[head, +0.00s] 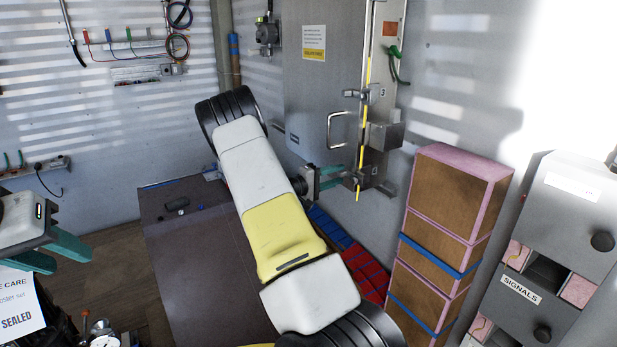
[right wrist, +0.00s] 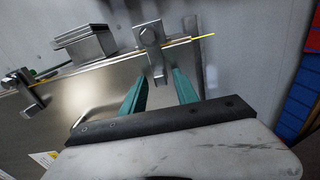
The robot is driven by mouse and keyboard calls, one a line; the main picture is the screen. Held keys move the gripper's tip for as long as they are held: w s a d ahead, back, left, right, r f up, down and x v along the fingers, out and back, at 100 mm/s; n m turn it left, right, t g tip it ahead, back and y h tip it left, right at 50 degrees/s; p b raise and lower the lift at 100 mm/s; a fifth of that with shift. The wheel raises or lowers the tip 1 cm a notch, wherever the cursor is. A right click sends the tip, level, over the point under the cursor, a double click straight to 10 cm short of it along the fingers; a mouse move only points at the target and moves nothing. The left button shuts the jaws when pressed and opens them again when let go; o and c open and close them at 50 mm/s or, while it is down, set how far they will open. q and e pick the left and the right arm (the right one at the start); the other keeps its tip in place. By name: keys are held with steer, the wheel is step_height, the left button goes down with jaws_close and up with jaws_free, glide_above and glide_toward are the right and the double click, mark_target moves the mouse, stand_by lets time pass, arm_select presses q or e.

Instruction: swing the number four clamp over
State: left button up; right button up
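A grey metal cabinet (head: 320,95) on the back wall has clamps along its right edge, beside a yellow strip. One clamp (head: 372,92) carries the label 3. Below it is the lowest visible clamp (head: 366,178), whose number I cannot read. My right gripper (head: 344,176) is at this lowest clamp. In the right wrist view this clamp (right wrist: 151,42) is a metal block with a bolt head, and its lower end sits between the parted teal tips of the right gripper (right wrist: 160,76). Contact is unclear. My left gripper (head: 58,252) is open and empty at the far left.
A metal box (head: 385,136) juts out from the cabinet edge above the lowest clamp. A U-shaped handle (head: 336,130) is on the door. Stacked brown and pink boxes (head: 440,230) stand at the right, near a grey unit marked SIGNALS (head: 560,240). A dark table (head: 190,250) lies below.

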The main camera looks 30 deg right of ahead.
stand_by(0.3)
steer(key=a, duration=0.6)
steer(key=shift+s, duration=0.3)
